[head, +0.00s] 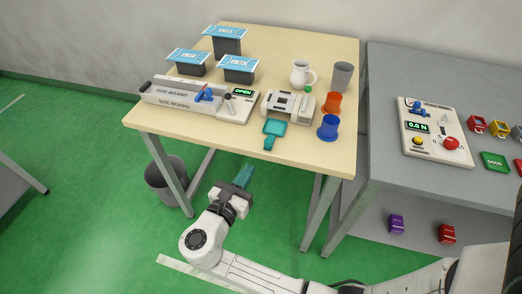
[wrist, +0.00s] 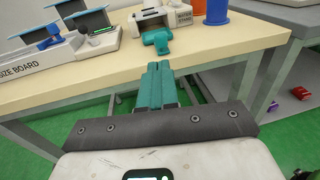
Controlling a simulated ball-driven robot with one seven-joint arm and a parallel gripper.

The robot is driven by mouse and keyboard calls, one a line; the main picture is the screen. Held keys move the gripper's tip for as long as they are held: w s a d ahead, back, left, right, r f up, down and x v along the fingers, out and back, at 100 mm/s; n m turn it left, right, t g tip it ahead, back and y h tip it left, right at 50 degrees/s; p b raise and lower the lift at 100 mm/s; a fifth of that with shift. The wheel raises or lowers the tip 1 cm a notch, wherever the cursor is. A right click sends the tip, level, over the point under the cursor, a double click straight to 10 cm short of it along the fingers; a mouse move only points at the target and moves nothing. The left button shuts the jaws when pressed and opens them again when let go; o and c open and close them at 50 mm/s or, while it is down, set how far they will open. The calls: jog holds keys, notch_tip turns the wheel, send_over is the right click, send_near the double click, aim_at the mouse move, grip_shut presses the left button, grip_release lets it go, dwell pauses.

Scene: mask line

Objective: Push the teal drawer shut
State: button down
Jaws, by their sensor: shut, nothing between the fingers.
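The teal drawer (head: 274,128) sticks out from the front of a white device (head: 289,106) on the wooden table, with its handle toward the table's front edge. In the wrist view the drawer (wrist: 157,38) shows just beyond my fingertips, near the table edge. My gripper (head: 246,169) has teal fingers pressed together with nothing between them. It is in front of the table's front edge, apart from the drawer. In the wrist view my gripper (wrist: 158,67) points toward the drawer's handle.
On the table (head: 211,136) stand a size board (head: 183,98), an orange cup (head: 332,102), a blue cup (head: 328,127), a grey cup (head: 342,77) and a white jug (head: 302,74). A grey bin (head: 168,186) is under the table. A grey bench (head: 385,173) adjoins on the right.

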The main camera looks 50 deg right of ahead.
aim_at(266, 140)
jog(key=d, duration=0.2)
jog(key=w+d, duration=0.1)
jog(key=d, duration=0.5)
jog(key=shift+w+d+f+p, duration=0.2)
jog(key=shift+w+d+p, duration=0.05)
jog(key=shift+p, duration=0.15)
jog(key=d, duration=0.1)
jog(key=w+d, duration=0.1)
jog(key=d, duration=0.2)
jog(key=shift+w+d, duration=0.35)
